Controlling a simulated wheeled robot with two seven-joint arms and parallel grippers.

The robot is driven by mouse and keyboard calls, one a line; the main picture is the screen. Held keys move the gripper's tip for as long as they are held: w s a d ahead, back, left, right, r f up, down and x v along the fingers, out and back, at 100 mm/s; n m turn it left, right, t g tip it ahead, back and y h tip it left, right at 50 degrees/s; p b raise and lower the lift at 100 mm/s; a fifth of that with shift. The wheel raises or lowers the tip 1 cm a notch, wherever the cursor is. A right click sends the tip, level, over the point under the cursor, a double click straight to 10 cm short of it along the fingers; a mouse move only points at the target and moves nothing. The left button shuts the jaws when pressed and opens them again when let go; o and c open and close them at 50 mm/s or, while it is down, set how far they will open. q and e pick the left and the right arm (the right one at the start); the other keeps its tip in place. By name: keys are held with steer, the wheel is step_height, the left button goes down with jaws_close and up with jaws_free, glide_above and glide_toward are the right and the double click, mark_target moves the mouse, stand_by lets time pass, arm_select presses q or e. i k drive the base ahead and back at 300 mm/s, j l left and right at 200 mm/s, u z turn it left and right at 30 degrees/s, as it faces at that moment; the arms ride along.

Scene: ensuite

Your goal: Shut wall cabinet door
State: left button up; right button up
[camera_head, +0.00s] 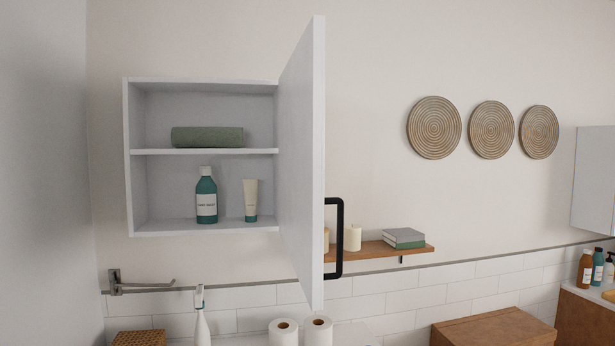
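A white wall cabinet (129,160) hangs at the left of the head view, with its front open. Its white door (303,165) is hinged on the right side and stands wide open, sticking out toward me. A black bar handle (340,238) is on the door's outer face, near its lower free edge. Inside, a rolled green towel (207,137) lies on the upper shelf. A teal bottle (206,197) and a cream tube (251,200) stand on the cabinet floor. Neither of my grippers is in view.
A wooden shelf (415,250) with candles and books (404,238) is on the wall behind the door, to its right. Paper rolls (283,331) and a spray bottle (201,320) stand below the cabinet. A metal holder (140,284) is on the wall at lower left.

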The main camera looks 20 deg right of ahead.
mark_target(302, 200)
steer(key=l+u, duration=0.15)
steer(key=l, duration=0.45)
steer(key=k+l+u, duration=0.1)
steer(key=l, duration=0.45)
steer(key=k+l+u, duration=0.15)
steer(key=l, duration=0.4)
